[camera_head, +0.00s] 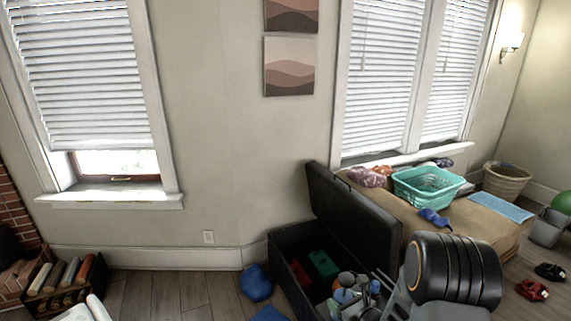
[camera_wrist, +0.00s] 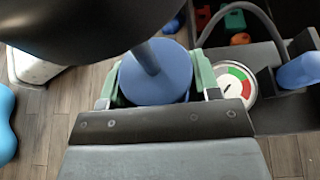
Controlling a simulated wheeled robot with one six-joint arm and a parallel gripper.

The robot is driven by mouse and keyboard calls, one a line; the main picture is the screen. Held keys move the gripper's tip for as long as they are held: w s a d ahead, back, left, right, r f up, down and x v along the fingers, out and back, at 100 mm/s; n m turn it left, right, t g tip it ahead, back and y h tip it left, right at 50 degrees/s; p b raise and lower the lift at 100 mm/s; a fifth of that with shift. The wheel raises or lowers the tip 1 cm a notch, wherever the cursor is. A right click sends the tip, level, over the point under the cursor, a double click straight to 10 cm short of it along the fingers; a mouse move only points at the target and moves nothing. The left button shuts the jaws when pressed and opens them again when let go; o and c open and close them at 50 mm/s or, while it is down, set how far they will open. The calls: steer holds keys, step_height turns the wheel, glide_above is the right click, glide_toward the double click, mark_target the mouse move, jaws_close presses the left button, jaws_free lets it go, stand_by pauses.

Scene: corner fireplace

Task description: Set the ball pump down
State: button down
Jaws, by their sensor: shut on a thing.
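The ball pump (camera_wrist: 155,80) is in my gripper (camera_wrist: 157,84) in the wrist view. It shows a round blue top, a grey rod and a dark part close to the camera. A white dial with red and green (camera_wrist: 237,86) and a dark curved hose (camera_wrist: 250,14) lie at its right. My gripper's green-padded fingers are shut on either side of the blue body. In the head view, blue and grey pump parts (camera_head: 345,296) show at the bottom, over or beside the open black chest (camera_head: 284,262). My arm partly hides them. The pump's lower end is hidden.
The chest's raised lid (camera_head: 355,215) stands behind; red and green items lie inside. A brown bench (camera_head: 480,225) behind holds a teal basket (camera_head: 428,187). A blue object (camera_head: 256,283) lies on the floor left of the chest. Wooden floor (camera_head: 180,292) is clear farther left, beside a bottle crate (camera_head: 66,288).

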mark_target(347, 273)
steer(key=shift+d+f, duration=0.1)
steer(key=shift+d, duration=0.15)
steer(key=r, duration=0.1)
steer(key=w+r+m+h, duration=0.1)
steer(key=r, duration=0.1)
steer(key=d+r+h, duration=0.1)
steer(key=r, duration=0.1)
steer(key=shift+w+m+t, duration=0.25)
steer(key=shift+m+t, duration=0.15)
steer(key=r, duration=0.3)
steer(key=a+r, duration=0.1)
steer(key=r, duration=0.1)
steer(key=shift+w+a+r, duration=0.1)
steer(key=shift+w, duration=0.25)
steer(key=shift+a+r, duration=0.25)
steer(key=shift+r, duration=0.3)
